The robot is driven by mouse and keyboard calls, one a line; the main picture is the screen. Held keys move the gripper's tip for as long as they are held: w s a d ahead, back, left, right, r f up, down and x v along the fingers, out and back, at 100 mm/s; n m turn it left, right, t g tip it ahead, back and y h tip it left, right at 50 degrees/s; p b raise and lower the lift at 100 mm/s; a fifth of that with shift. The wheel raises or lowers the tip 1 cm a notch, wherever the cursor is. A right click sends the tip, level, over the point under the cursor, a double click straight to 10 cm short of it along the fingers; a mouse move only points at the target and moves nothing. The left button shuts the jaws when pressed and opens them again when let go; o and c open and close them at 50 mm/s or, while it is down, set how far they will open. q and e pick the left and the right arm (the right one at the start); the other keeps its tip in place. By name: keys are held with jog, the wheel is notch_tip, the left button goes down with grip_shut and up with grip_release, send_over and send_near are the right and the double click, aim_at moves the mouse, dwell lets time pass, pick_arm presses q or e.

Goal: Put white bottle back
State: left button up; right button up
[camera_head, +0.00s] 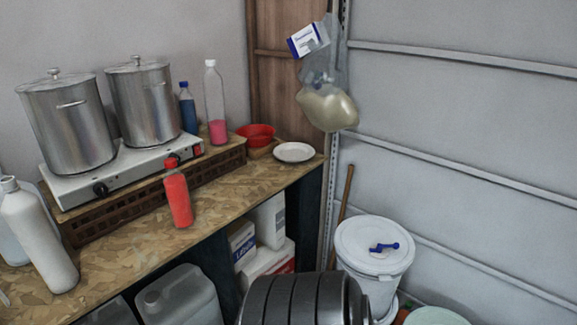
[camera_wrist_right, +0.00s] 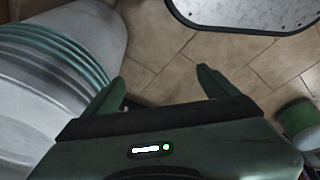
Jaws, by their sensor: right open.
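The white bottle (camera_head: 38,237) stands tilted in the picture at the left end of the wooden counter (camera_head: 140,255), near its front edge. A paler container behind it is partly hidden. My right gripper (camera_wrist_right: 160,85) is open and empty in the right wrist view, over the tiled floor. The bottle does not show in that view, and neither gripper shows in the head view.
A red bottle (camera_head: 178,195) stands on the counter before a hotplate (camera_head: 128,165) with two steel pots. A white plate (camera_head: 294,152) lies at the far right end. A lidded white bucket (camera_head: 373,250) stands right of the counter. A large ribbed drum (camera_wrist_right: 55,70) is close left of my right gripper.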

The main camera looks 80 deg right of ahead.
jog(key=s+d+f+g, duration=0.1)
jog(key=s+f+g, duration=0.1)
jog(key=s, duration=0.9)
jog(key=shift+s+d+f, duration=0.4)
jog(key=shift+f, duration=0.1)
